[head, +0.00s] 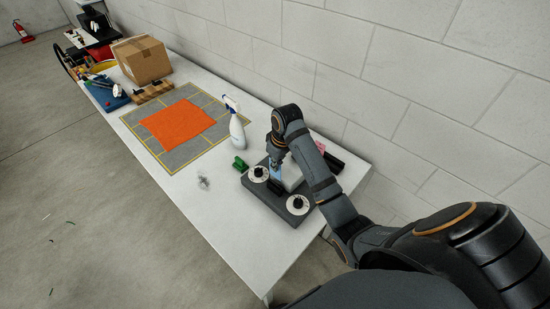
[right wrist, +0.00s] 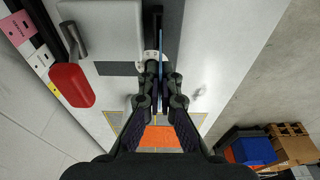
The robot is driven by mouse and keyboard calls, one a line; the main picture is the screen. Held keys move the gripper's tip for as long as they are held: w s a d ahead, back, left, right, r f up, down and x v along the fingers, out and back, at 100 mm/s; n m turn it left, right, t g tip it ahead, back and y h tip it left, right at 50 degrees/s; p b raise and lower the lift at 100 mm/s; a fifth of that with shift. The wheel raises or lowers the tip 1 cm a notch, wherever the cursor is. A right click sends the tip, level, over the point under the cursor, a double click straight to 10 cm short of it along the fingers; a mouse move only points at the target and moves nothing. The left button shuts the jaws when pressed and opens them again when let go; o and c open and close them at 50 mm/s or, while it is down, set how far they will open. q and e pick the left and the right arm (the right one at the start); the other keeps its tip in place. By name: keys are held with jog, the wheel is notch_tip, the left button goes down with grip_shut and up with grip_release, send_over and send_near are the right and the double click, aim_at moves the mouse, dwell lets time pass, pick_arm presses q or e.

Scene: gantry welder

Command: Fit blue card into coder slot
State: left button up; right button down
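The coder (head: 266,202) is a grey block with two white dials with black knobs, near the right end of the white table. My right gripper (head: 275,158) points down over it. The blue card (head: 274,171) shows as a small light-blue piece below the gripper. In the right wrist view the fingers (right wrist: 160,70) are closed on the thin blue card (right wrist: 162,42), seen edge-on. The card's lower edge and the slot are hard to make out, so I cannot tell whether the card is in the slot. My left gripper is in neither view.
A green piece (head: 240,164), a spray bottle (head: 236,132) and a small clear item (head: 203,182) stand near the coder. An orange sheet (head: 178,124) lies on a grey mat. A cardboard box (head: 142,60) is farther off. A red item (right wrist: 72,85) lies beside coloured cards. A block wall runs behind.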

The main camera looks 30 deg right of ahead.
aim_at(276, 175)
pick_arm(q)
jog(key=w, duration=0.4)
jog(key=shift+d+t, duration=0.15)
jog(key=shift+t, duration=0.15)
pick_arm(e)
jog(key=f, duration=0.5)
jog(key=shift+w+d+f, duration=0.1)
jog(key=shift+w+f, duration=0.2)
jog(key=shift+w, duration=0.1)
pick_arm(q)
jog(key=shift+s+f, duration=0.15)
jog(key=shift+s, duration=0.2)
pick_arm(e)
jog(key=shift+f, duration=0.65)
pick_arm(q)
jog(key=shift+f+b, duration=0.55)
jog(key=shift+b, duration=0.2)
pick_arm(e)
jog(key=shift+f, duration=1.85)
jog(key=c, duration=1.4)
grip_release()
jog(key=shift+c, duration=0.2)
